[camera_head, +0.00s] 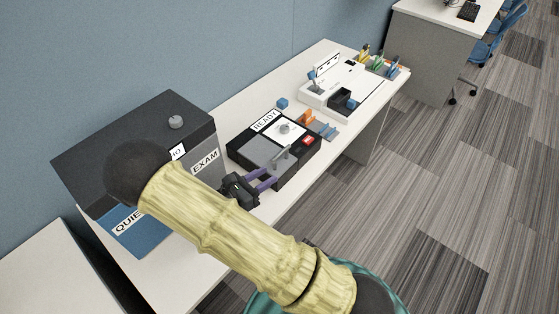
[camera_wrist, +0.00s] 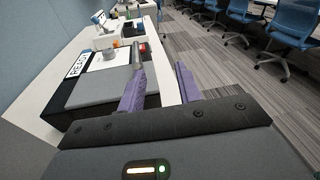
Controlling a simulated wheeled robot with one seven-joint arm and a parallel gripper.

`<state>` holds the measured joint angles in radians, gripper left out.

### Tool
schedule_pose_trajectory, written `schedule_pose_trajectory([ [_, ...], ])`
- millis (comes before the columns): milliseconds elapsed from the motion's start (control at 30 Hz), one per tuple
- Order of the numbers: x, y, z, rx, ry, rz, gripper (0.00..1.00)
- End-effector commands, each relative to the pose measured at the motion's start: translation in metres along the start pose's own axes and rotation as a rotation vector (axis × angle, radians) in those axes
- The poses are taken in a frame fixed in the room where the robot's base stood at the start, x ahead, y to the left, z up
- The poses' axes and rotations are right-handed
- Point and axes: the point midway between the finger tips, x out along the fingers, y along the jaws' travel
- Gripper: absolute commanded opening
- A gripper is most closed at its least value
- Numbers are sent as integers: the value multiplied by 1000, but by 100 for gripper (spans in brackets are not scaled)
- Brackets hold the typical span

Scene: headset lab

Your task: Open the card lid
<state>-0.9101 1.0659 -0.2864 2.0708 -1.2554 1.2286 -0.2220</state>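A black box (camera_head: 301,161) with a READY label stands on the white desk. Its grey lid panel (camera_head: 257,150) lies flat, and a grey bar-like handle (camera_head: 282,157) stands up near its front edge. The card lid looks closed; no card shows. My gripper (camera_head: 274,176) is open, with its purple fingers at the box's near front side, close to the handle. In the wrist view my gripper (camera_wrist: 160,67) has its fingers apart with nothing between them. The handle (camera_wrist: 137,54) shows just beyond the left fingertip; I cannot tell if they touch.
A dark cabinet (camera_head: 125,135) labelled EXAM and QUIET stands left of the box. A small blue cube (camera_head: 282,103), a grey tray with orange and blue parts (camera_head: 318,125) and a white station (camera_head: 345,80) lie beyond it.

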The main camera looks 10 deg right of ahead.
Motion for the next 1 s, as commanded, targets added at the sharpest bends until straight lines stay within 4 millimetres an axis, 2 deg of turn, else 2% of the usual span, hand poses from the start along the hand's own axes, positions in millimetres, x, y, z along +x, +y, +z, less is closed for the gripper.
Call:
schedule_pose_trajectory([
  [33,-7,12,-9,-36,-54,53,34],
  [100,-13,22,-12,-64,-104,102,34],
  [200,-18,28,-12,-81,-136,132,34],
  [567,-16,28,-11,-82,-134,131,34],
  [767,1,30,-8,-82,-133,129,34],
  [1000,41,35,-2,-81,-133,127,34],
])
